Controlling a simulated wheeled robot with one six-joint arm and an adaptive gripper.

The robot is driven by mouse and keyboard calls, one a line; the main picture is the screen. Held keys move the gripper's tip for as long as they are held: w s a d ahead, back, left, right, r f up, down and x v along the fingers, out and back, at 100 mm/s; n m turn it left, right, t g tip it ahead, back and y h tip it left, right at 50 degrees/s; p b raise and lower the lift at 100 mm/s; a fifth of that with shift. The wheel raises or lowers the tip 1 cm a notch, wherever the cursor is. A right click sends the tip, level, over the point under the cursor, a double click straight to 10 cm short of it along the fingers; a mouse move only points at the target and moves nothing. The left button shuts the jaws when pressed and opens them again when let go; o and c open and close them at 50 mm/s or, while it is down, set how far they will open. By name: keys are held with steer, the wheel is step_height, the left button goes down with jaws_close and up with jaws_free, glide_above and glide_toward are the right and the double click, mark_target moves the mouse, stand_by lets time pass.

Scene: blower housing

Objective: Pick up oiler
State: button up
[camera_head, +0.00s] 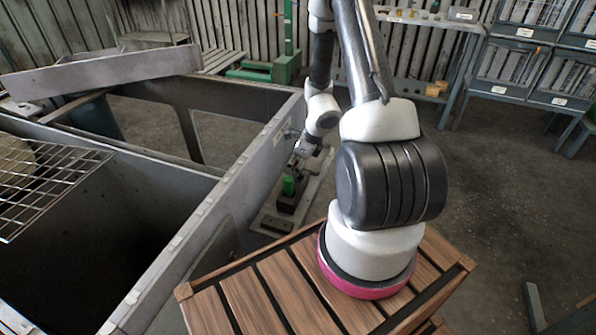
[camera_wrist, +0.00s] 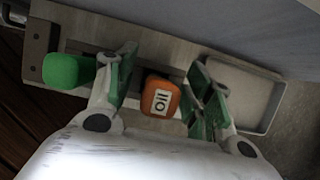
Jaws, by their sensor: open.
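The oiler (camera_wrist: 160,98) has an orange top with a white label reading "OIL". In the wrist view it stands between the two green-padded fingers of my gripper (camera_wrist: 163,68). My gripper is open. A gap shows on the left of the oiler; the right finger is close to it, and I cannot tell whether they touch. In the head view my gripper (camera_head: 302,163) is low over a narrow shelf beside the grey metal housing. The oiler is not clear to make out there.
A green-topped item (camera_wrist: 68,70) stands left of the left finger; it also shows in the head view (camera_head: 289,185). An empty shallow tray (camera_wrist: 243,95) lies to the right. The grey housing wall (camera_head: 215,190) runs close along the shelf's left side.

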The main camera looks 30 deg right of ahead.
steer(key=shift+w+a+f, duration=0.15)
steer(key=shift+w+f, duration=0.05)
steer(key=shift+f, duration=0.4)
jaws_close()
steer(key=shift+r, duration=0.1)
step_height(320, 180, up, 10)
steer(key=shift+f, duration=0.1)
steer(key=c, duration=0.7)
jaws_free()
steer(key=shift+c, duration=0.2)
jaws_close()
steer(key=shift+a, duration=0.1)
